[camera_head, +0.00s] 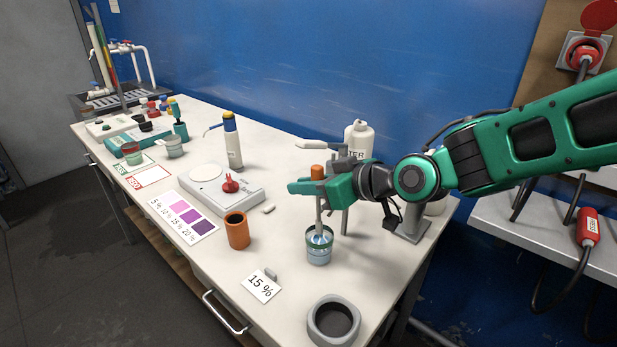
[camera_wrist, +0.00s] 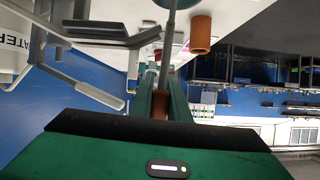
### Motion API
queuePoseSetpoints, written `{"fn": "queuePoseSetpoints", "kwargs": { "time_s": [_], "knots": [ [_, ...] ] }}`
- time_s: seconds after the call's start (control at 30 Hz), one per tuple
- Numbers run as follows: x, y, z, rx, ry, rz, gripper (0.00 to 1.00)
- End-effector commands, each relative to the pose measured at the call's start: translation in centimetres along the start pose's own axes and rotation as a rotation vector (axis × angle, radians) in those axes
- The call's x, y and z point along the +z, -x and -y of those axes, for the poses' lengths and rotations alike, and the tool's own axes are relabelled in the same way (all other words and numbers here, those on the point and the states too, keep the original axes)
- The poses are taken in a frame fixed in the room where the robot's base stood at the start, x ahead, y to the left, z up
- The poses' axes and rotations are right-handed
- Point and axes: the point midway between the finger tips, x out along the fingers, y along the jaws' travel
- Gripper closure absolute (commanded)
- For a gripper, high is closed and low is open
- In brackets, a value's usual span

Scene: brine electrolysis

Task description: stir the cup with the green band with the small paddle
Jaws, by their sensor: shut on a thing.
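The cup with the green band (camera_head: 320,246) is a small clear cup on the bench, with pale blue liquid in it. The small paddle has an orange-brown handle (camera_head: 317,171) and a thin pale shaft (camera_head: 319,217). My gripper (camera_head: 306,187) is shut on the handle and holds the paddle roughly upright above the cup. The shaft's lower end is inside the cup; whether it touches the bottom is hard to tell. In the wrist view the brown handle (camera_wrist: 160,104) sits between the green fingers, and the grey shaft (camera_wrist: 172,22) runs to the top edge.
An orange holder (camera_head: 237,231) stands left of the cup, and a grey ring-shaped holder (camera_head: 334,320) in front. A "15 %" card (camera_head: 260,286) lies nearby. Behind are a scale (camera_head: 222,194) with a red item and a white water bottle (camera_head: 359,139). A stand's post is close behind the cup.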

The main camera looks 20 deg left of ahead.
Motion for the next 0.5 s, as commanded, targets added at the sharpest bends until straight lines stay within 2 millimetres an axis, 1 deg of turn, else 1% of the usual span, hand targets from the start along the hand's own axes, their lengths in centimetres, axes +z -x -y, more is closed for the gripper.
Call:
{"fn": "queuePoseSetpoints", "kwargs": {
  "time_s": [0.5],
  "knots": [
    [3.4,-1.4,-0.1,0.0,-0.001,0.002,1.0]
  ]
}}
